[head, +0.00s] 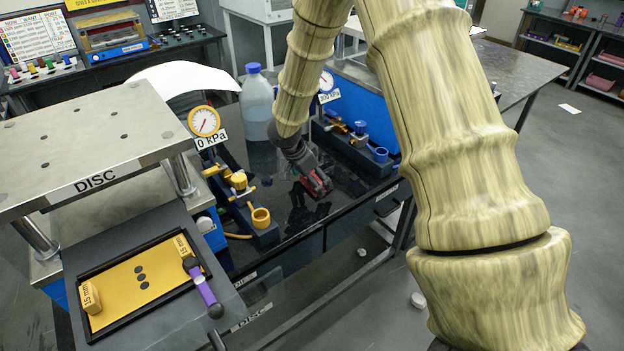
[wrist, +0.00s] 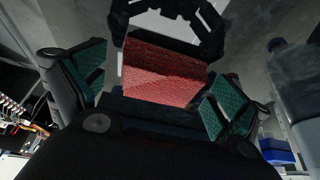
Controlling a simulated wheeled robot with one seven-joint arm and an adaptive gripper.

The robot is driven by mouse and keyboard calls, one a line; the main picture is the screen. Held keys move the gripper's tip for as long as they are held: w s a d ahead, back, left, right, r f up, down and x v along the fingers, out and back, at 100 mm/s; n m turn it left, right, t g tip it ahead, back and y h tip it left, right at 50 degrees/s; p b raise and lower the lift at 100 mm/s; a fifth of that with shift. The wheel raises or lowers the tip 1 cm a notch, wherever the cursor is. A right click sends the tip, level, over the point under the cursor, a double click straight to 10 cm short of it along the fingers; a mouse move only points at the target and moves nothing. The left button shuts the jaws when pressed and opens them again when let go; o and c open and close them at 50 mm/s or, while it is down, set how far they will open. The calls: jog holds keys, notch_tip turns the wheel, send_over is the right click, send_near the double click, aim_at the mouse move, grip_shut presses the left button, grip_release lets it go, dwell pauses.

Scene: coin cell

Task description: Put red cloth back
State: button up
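The red cloth (wrist: 165,75) shows as a thick red folded piece in the wrist view, between the two teal-padded fingers of my gripper (wrist: 155,90). The fingers stand wide apart, with a dark gap between the left pad and the cloth; the right pad overlaps the cloth's edge in the picture. In the head view my gripper (head: 317,184) points down low over the glossy black worktop (head: 345,190), with red cloth (head: 314,179) at its fingers. I cannot tell whether the cloth touches the worktop.
A bottle with a blue cap (head: 257,100) stands behind my gripper. A gauge (head: 204,122) and yellow-handled valve fittings (head: 240,190) are to the left; a blue-fitted valve block (head: 357,142) is to the right. A DISC press (head: 95,140) and yellow tray (head: 140,262) are at front left.

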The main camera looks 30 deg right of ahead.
jog(key=shift+r, duration=0.1)
jog(key=b+v, duration=0.2)
jog(key=v, duration=1)
dwell(1.5)
